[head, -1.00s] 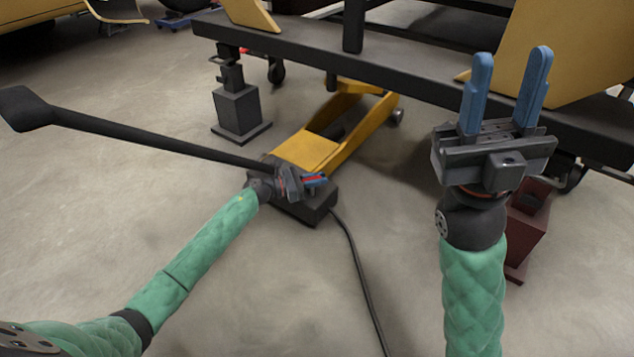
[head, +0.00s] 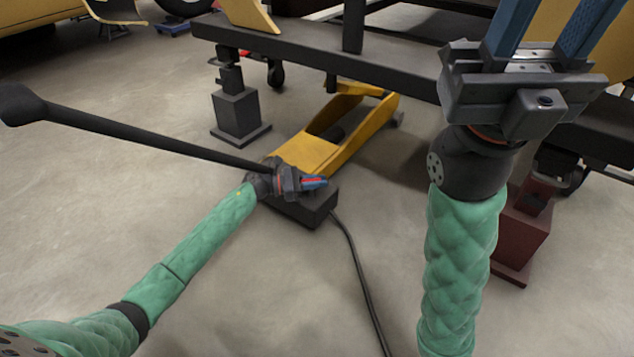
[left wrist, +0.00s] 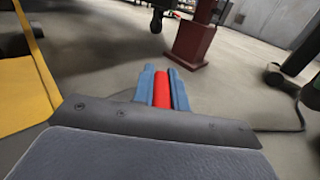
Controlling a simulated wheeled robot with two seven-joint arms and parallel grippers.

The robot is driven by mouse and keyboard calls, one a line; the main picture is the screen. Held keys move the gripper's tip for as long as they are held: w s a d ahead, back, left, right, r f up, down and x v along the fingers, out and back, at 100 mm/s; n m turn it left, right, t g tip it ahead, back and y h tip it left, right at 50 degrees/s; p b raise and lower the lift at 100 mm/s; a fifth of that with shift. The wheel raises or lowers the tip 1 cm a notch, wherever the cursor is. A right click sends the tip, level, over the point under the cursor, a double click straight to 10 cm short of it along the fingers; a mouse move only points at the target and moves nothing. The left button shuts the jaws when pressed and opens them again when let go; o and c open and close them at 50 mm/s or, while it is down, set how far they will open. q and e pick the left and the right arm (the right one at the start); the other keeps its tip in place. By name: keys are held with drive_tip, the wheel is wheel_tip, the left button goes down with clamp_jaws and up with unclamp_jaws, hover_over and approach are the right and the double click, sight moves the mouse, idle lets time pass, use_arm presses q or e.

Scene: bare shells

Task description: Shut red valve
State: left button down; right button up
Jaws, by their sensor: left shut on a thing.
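The red valve shows as a small red piece (head: 313,180) at the black base end of the yellow jack, and as a red bar in the left wrist view (left wrist: 162,92). My left gripper (head: 317,182) is shut on it, with a blue finger on each side of the red bar in the left wrist view (left wrist: 161,88). Most of the valve is hidden by the gripper in the head view. My right gripper (head: 551,25) is raised at the right, empty, its two blue fingers apart and their tips cut off by the top edge.
The yellow jack (head: 304,152) has a long black handle (head: 150,135) reaching left. A black cable (head: 356,270) runs forward from its base. A dark beam (head: 300,52) on a grey stand (head: 238,112) crosses behind. A dark red stand (head: 522,235) is at the right.

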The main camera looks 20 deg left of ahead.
use_arm(q)
drive_tip(key=c, duration=1.4)
unclamp_jaws()
